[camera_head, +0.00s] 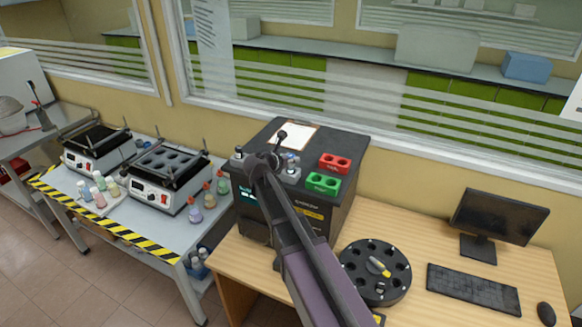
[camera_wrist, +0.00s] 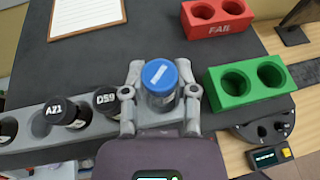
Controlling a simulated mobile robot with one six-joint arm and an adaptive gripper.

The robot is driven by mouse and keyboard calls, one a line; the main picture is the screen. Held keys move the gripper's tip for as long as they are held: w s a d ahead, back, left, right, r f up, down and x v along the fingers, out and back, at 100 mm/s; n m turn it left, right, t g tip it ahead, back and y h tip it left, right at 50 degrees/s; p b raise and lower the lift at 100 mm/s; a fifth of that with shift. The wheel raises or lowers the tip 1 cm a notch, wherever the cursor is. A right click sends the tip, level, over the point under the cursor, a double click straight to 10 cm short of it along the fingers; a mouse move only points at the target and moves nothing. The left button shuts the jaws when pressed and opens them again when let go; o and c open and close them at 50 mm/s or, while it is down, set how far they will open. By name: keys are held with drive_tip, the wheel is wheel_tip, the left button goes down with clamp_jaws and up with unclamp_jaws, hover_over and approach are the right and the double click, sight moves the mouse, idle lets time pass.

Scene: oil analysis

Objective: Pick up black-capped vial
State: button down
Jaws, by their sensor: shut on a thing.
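My gripper (camera_wrist: 160,104) is shut on a blue-capped vial (camera_wrist: 161,76), one finger on each side of it. The vial is at the right end of a grey rack (camera_wrist: 25,122); I cannot tell whether it is still seated or slightly raised. Left of it in the rack are black-capped vials marked D59 (camera_wrist: 106,99) and A21 (camera_wrist: 62,111), and part of another at the left edge. The D59 vial is close to my left finger.
A green two-hole block (camera_wrist: 246,80) stands just right of my gripper, with a red FAIL block (camera_wrist: 216,16) behind it. A clipboard (camera_wrist: 86,12) lies at the back left. A round black carousel (camera_head: 352,262), monitor (camera_head: 498,222) and keyboard (camera_head: 472,292) are on the wooden desk.

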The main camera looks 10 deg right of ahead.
drive_tip(key=shift+f+b, duration=0.85)
drive_tip(key=shift+f, duration=0.35)
drive_tip(key=shift+f, duration=0.2)
drive_tip(key=c, duration=0.7)
unclamp_jaws()
drive_tip(key=shift+r, duration=0.1)
drive_tip(key=shift+r, duration=0.15)
drive_tip(key=shift+s+a+r, duration=0.15)
drive_tip(key=shift+s, duration=0.05)
drive_tip(key=p+v, duration=0.4)
drive_tip(key=v, duration=0.7)
drive_tip(key=shift+s+a+p, duration=0.15)
drive_tip(key=shift+s+p, duration=0.1)
drive_tip(key=shift+p, duration=0.05)
